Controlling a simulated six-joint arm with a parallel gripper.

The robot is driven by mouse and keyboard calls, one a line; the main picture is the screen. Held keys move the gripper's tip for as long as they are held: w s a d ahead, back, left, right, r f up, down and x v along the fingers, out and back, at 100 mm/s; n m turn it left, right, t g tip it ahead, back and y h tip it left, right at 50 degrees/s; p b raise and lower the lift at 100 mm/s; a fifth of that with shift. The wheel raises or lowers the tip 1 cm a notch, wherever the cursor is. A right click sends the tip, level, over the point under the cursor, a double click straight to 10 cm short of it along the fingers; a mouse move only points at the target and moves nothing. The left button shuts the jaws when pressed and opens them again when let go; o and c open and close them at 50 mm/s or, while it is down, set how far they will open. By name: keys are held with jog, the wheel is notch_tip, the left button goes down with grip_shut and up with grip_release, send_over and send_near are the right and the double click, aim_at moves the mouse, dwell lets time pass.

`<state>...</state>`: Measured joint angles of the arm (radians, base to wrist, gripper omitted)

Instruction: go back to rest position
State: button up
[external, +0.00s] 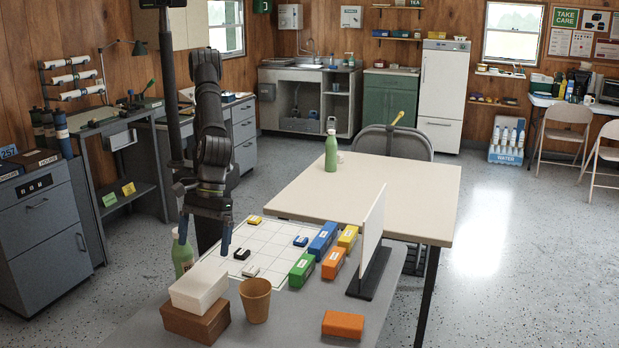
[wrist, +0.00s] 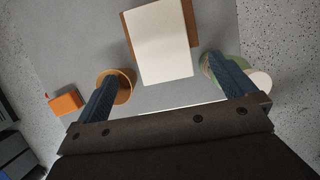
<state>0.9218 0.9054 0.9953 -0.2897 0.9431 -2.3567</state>
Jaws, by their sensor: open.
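My gripper (external: 207,238) hangs from the arm over the left part of the grey table, with its two fingers spread apart and nothing between them. In the wrist view my gripper (wrist: 165,92) shows both blue fingers wide apart. Below them are the white box (wrist: 162,45) on a brown box (wrist: 188,22), a tan cup (wrist: 128,88) by one finger and a green bottle (wrist: 212,62) by the other. How high the fingers are above these things is hard to tell.
The grey table also bears a white grid board (external: 268,240), small coloured blocks, several coloured boxes (external: 322,240), an upright white panel (external: 372,232) and an orange box (external: 343,324). A cream table (external: 400,195) with a green bottle (external: 331,152) stands behind.

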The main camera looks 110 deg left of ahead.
aim_at(197, 281)
jog(key=shift+f, duration=0.1)
jog(key=x, duration=1.2)
jog(key=shift+f, duration=0.1)
notch_tip(197, 281, up, 3)
jog(key=shift+f, duration=0.25)
jog(key=shift+r, duration=0.8)
